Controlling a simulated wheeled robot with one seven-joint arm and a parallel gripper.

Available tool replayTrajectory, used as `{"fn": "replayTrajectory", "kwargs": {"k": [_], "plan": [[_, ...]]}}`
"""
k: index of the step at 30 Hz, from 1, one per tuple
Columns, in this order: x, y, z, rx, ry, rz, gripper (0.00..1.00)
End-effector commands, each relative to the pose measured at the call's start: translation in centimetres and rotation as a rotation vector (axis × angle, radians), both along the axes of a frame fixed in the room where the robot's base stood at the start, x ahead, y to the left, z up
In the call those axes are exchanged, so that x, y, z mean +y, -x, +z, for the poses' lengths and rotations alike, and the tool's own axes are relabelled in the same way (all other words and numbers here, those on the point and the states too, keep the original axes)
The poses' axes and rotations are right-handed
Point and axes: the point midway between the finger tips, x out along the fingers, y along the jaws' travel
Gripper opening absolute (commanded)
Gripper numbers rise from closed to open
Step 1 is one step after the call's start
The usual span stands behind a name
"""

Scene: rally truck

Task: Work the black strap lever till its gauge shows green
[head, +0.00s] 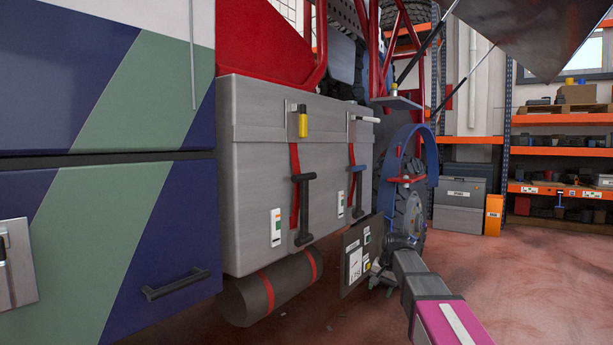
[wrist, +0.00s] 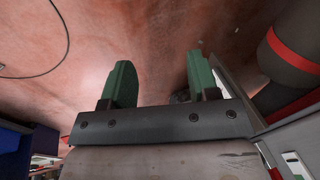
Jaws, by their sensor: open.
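A black strap lever (head: 304,210) hangs on a red strap at the left front of the grey box. A white gauge plate (head: 276,227) with some green on it is left of the lever; its reading is too small to tell. A second dark lever (head: 357,188) with a blue piece hangs on the right strap, with its own small gauge (head: 340,204) beside it. My gripper (head: 374,273) is open and empty, low and right of both levers, apart from them. In the wrist view its green fingers (wrist: 160,80) are spread above the floor.
The grey box (head: 250,165) has a dark roll (head: 270,290) with red bands under it. A dark placard (head: 355,255) stands close to my gripper. A wheel (head: 408,210) and blue strap are behind. Reddish floor (head: 520,290) is clear at right.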

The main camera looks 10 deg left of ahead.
Motion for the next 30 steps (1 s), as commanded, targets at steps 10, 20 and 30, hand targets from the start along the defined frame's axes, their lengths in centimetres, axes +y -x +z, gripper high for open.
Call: {"fn": "replayTrajectory", "kwargs": {"k": [10, 20, 30], "plan": [[8.4, -4.4, 15.5, -0.026, -0.126, -0.056, 0.55], [15.8, -4.4, 31.6, -0.024, -0.245, -0.091, 0.55], [20.8, -1.7, 45.1, -0.008, -0.336, -0.104, 0.55]]}}
